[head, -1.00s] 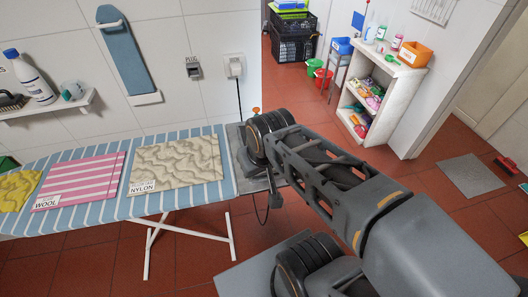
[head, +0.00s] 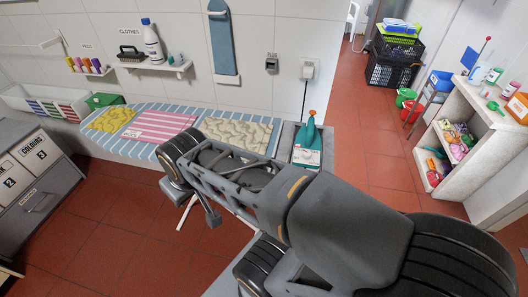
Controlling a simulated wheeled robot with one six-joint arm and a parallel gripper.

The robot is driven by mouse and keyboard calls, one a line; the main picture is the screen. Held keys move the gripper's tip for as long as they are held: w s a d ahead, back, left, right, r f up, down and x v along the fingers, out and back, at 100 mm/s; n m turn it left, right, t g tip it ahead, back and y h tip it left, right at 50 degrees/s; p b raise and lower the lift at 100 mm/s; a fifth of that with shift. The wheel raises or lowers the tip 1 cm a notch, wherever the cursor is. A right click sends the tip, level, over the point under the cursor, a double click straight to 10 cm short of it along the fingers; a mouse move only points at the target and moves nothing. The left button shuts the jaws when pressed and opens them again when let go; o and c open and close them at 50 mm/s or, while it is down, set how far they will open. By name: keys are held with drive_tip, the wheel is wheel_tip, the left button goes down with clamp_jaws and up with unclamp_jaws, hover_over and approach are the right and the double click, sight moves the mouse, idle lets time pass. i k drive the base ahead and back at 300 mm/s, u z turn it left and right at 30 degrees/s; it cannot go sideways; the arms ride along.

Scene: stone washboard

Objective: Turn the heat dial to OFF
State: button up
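A teal iron (head: 308,137) with an orange tip stands upright at the right end of the ironing board (head: 141,149), on a grey rest (head: 286,137). A pale part with a small round shape (head: 307,156) shows low on its near side. It may be the heat dial, but its marks and setting are too small to read. My arm crosses the picture in front of the board, with its far joint to the left of the iron. I cannot make out my gripper's fingers in the head view.
Yellow, pink-striped and beige cloths lie on the board. A wall socket (head: 308,69) with a cord is above the iron. A white shelf unit (head: 453,150) stands at the right, with crates (head: 393,62) behind. Red floor between board and shelf unit is clear.

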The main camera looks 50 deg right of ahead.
sight(307, 153)
drive_tip(key=u, duration=1.8)
drive_tip(key=k, duration=1.45)
drive_tip(key=z, duration=1.7)
